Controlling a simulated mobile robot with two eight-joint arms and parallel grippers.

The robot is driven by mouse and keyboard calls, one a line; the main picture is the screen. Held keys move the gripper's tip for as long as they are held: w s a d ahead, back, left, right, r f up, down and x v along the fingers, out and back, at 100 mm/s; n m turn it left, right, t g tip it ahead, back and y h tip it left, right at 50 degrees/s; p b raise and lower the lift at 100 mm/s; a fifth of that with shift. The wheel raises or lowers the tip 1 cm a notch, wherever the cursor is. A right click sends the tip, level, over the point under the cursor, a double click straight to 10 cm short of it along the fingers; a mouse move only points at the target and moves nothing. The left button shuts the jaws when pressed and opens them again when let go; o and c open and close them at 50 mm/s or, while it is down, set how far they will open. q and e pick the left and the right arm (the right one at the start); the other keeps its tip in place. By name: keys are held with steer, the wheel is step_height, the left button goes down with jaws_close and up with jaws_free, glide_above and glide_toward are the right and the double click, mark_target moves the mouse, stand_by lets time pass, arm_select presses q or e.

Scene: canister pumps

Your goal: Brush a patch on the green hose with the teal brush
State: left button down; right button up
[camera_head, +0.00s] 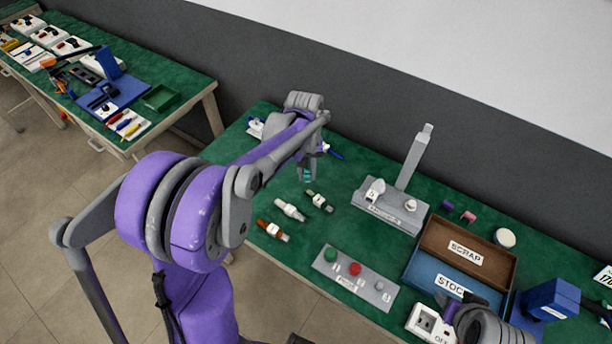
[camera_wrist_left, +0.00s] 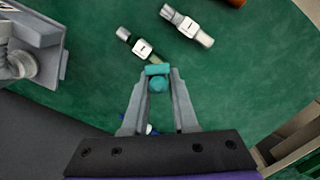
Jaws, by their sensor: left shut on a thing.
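The teal brush (camera_wrist_left: 157,80) is between the fingertips of my left gripper (camera_wrist_left: 158,88), which is shut on it. In the head view the brush (camera_head: 307,174) hangs below the left gripper (camera_head: 308,164) at the back of the table. The green hose piece (camera_head: 319,201) lies on the green mat with a white label and a grey end. In the left wrist view the hose (camera_wrist_left: 141,48) is just beyond the brush, its near end partly hidden by it. I cannot tell if they touch.
A pale hose (camera_head: 290,209) and a brown hose (camera_head: 272,231) lie beside the green one. A grey stand (camera_head: 390,208) is to the right, with a button panel (camera_head: 354,277) in front. Brown SCRAP (camera_head: 468,252) and blue STOCK (camera_head: 448,287) trays stand further right.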

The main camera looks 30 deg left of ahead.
arm_select(q)
steer(key=shift+w+a+r, duration=0.1)
steer(key=shift+a+r, duration=0.05)
steer(key=shift+r, duration=0.45)
steer(key=shift+d+r+p, duration=0.2)
steer(key=shift+r+p, duration=0.4)
steer(key=shift+r, duration=0.55)
arm_select(e)
step_height(320, 180, up, 2)
steer(key=shift+w+d+r, duration=0.1)
steer(key=shift+w, duration=0.05)
arm_select(q)
steer(key=shift+a+f, duration=0.1)
